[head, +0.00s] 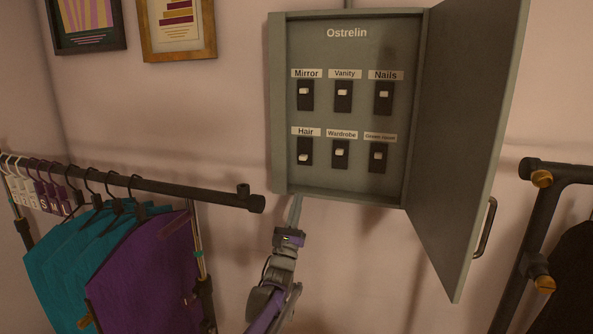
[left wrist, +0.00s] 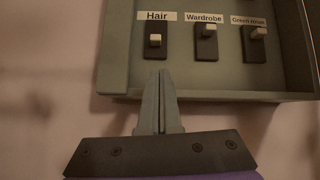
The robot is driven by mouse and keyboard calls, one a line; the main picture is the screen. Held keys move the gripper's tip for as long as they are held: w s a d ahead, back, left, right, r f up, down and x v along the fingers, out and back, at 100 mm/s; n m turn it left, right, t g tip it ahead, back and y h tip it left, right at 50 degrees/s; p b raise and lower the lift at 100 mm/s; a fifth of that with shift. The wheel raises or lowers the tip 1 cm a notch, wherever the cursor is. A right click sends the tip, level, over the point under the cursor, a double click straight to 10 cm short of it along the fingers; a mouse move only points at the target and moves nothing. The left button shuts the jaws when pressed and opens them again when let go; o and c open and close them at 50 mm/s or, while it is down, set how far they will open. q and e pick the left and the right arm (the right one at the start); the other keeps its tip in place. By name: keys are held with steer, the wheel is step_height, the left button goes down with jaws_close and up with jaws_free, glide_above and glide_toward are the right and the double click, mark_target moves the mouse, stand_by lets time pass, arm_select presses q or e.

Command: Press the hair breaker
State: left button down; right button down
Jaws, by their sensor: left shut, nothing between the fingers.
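The hair breaker (head: 304,152) is a black switch with a white toggle under the label "Hair", at the lower left of the open grey breaker panel (head: 346,191). Its toggle sits low, lower than the toggles beside it. In the left wrist view the hair breaker (left wrist: 155,41) is just above my fingertips. My left gripper (head: 297,199) is shut and empty, just below the panel's bottom edge in the head view. Its fingers also show in the left wrist view (left wrist: 161,75), pointing up towards the hair breaker without visibly touching it. My right gripper is not in view.
Beside the hair breaker are the wardrobe breaker (head: 340,152) and the green room breaker (head: 377,155). The mirror, vanity and nails breakers are above. The panel door (head: 468,140) stands open to the right. A clothes rack (head: 165,186) is at left; another rack (head: 541,210) is at right.

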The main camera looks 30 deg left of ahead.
mark_target(303, 157)
arm_select(q)
steer(key=shift+a+m+t, duration=0.5)
steer(key=shift+a+m, duration=0.1)
steer(key=shift+m, duration=0.2)
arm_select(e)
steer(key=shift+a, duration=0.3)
arm_select(q)
steer(key=shift+d+r, duration=0.1)
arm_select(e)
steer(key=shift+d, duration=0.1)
